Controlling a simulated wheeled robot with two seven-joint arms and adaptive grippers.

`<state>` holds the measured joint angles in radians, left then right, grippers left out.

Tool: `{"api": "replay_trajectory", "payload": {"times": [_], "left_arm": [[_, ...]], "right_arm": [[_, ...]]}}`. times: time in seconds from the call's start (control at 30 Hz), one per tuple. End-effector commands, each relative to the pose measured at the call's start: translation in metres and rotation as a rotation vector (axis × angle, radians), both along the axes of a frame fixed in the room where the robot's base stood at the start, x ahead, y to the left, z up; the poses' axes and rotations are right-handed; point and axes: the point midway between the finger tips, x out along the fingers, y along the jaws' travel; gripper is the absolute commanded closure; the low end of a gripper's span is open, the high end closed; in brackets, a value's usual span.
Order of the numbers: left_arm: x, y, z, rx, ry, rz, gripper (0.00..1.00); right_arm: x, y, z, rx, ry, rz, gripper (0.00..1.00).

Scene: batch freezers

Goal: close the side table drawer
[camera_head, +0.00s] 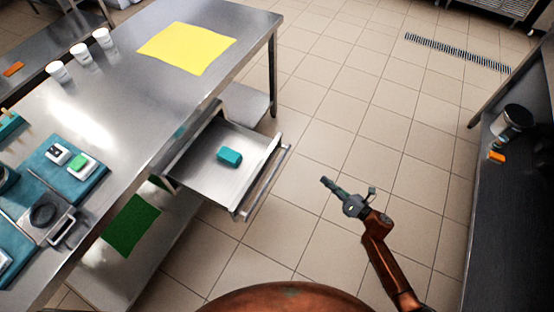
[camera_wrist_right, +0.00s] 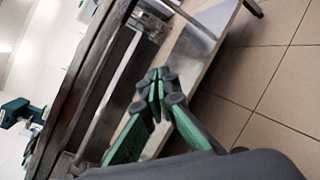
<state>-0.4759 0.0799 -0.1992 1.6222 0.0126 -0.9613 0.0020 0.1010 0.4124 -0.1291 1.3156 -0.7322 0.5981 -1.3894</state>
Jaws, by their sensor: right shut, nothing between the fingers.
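The side table drawer (camera_head: 205,181) is pulled out from under the steel table (camera_head: 130,100). A teal block (camera_head: 229,156) lies inside it. The drawer's bar handle (camera_head: 264,184) runs along its front edge. My right gripper (camera_head: 328,184) is to the right of the handle, apart from it, over the floor. It is shut and empty. In the right wrist view the fingertips of my right gripper (camera_wrist_right: 158,85) are together, with steel table parts behind them. My left gripper is not in view.
White cups (camera_head: 81,54), a yellow sheet (camera_head: 187,48) and a blue mat (camera_head: 62,172) are on the table. A green sheet (camera_head: 131,225) lies on the lower shelf. A dark counter (camera_head: 510,220) stands at the right. The tiled floor (camera_head: 345,110) between is clear.

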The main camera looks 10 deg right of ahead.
Motion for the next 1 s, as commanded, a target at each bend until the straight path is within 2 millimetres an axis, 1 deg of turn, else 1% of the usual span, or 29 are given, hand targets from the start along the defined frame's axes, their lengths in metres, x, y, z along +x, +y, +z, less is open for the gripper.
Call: {"api": "replay_trajectory", "payload": {"times": [0.03,0.1,0.2,0.3,0.37,0.47,0.67,0.9,1.0], "left_arm": [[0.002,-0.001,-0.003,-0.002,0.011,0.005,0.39],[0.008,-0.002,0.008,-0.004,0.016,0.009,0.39],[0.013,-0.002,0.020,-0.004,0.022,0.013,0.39],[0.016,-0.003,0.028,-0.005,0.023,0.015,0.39],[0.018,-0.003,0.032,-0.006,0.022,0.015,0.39],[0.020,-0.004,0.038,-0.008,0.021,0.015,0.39],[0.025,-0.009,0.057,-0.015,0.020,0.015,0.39],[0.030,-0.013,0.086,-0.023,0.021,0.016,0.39],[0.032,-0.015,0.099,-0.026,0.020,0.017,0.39]], "right_arm": [[0.006,0.021,0.012,-0.115,-0.131,0.100,1.00],[0.007,0.046,0.040,-0.251,-0.300,0.212,1.00],[0.003,0.069,0.064,-0.382,-0.470,0.315,1.00],[-0.001,0.081,0.077,-0.450,-0.559,0.366,1.00],[0.000,0.086,0.080,-0.466,-0.582,0.377,1.00],[0.006,0.095,0.082,-0.470,-0.590,0.380,1.00],[0.028,0.125,0.082,-0.466,-0.587,0.378,1.00],[0.057,0.164,0.080,-0.465,-0.584,0.377,1.00],[0.066,0.177,0.080,-0.465,-0.583,0.376,1.00]]}}
